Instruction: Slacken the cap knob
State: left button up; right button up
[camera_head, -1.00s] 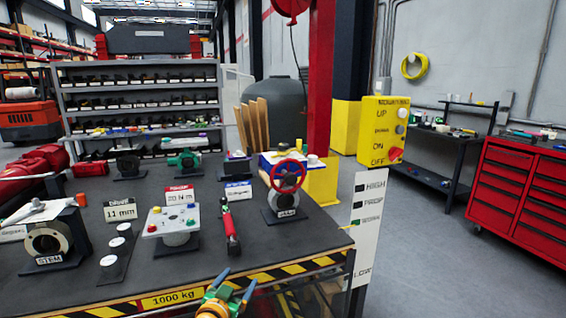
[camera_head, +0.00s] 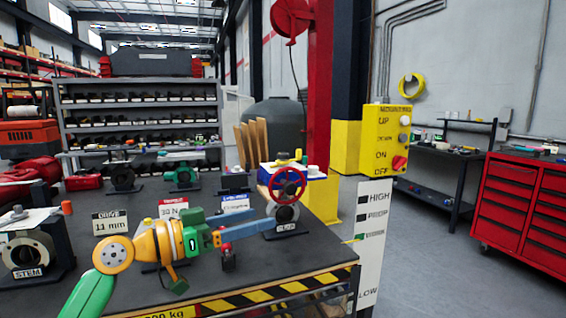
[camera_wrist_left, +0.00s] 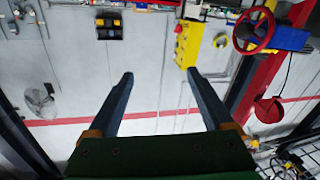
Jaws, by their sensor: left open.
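A valve actuator with a red handwheel (camera_head: 289,183) and a blue-sided body stands near the right end of the dark bench. A yellow knob (camera_head: 283,157) and a white round cap (camera_head: 312,169) sit on top; I cannot tell which is the cap knob. The handwheel also shows at the upper right of the left wrist view (camera_wrist_left: 254,30). My left gripper (camera_head: 268,229) has its blue fingers pointing right, appearing just left of the valve's base and below the wheel. In the left wrist view (camera_wrist_left: 158,75) its fingers are apart with nothing between them. My right gripper is out of view.
A stem fixture (camera_head: 27,254) stands at the bench's left. Label cards, including an 11 mm card (camera_head: 110,222), stand behind my left arm. A yellow control box (camera_head: 387,140) and a white level board (camera_head: 373,240) are right of the bench.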

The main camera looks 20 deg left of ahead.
aim_at(282, 157)
jog(key=i+j, duration=0.15)
jog(key=i, duration=0.3)
jog(key=i+j, duration=0.1)
jog(key=i, duration=0.35)
jog(key=i+j, duration=0.15)
jog(key=i, duration=0.3)
